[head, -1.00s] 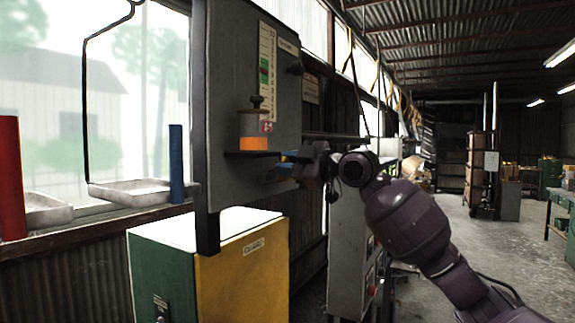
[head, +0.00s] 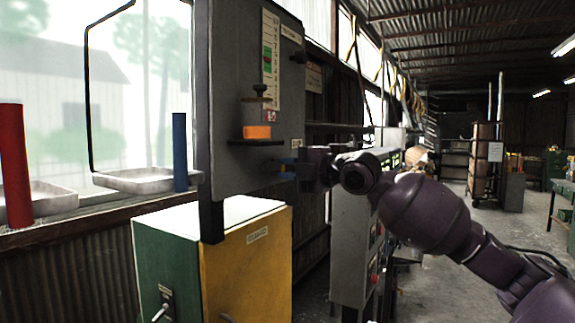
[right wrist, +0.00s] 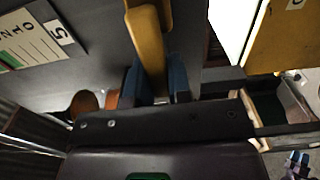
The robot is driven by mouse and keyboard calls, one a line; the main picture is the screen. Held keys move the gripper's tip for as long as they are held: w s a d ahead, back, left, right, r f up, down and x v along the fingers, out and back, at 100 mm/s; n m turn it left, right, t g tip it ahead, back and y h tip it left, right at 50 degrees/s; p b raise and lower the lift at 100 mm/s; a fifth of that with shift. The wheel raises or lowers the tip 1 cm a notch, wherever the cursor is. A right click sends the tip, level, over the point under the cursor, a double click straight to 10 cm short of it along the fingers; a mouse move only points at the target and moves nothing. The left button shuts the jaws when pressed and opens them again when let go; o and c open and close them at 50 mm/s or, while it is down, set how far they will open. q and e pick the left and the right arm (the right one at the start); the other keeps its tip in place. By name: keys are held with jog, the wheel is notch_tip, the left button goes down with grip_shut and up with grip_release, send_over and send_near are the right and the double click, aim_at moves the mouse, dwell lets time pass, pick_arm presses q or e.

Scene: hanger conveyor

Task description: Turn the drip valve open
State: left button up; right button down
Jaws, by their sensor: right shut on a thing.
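My right gripper (head: 286,168) is at the face of a grey upright panel (head: 232,80), just right of and below a small shelf. In the right wrist view its blue fingers (right wrist: 157,86) are shut on a yellow lever (right wrist: 148,38), which appears to be the drip valve's handle. The head view hides that lever behind the fingers. On the shelf is a cup with an orange lower part (head: 257,132) and a dark knob on top. My left gripper is not in view.
A green and yellow cabinet (head: 240,265) stands below the panel. A scale strip (head: 270,60) is on the panel. Red (head: 15,165) and blue (head: 180,150) cylinders and hanging trays are at left. The floor at right is open.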

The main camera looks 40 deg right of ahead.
aim_at(290, 170)
jog(key=shift+f, duration=0.15)
dwell(0.3)
jog(key=c, duration=1)
grip_release()
jog(key=shift+c, duration=0.2)
jog(key=shift+b+v, duration=0.65)
jog(key=shift+v, duration=2.15)
jog(key=shift+b+v, duration=0.3)
jog(key=shift+v, duration=2.3)
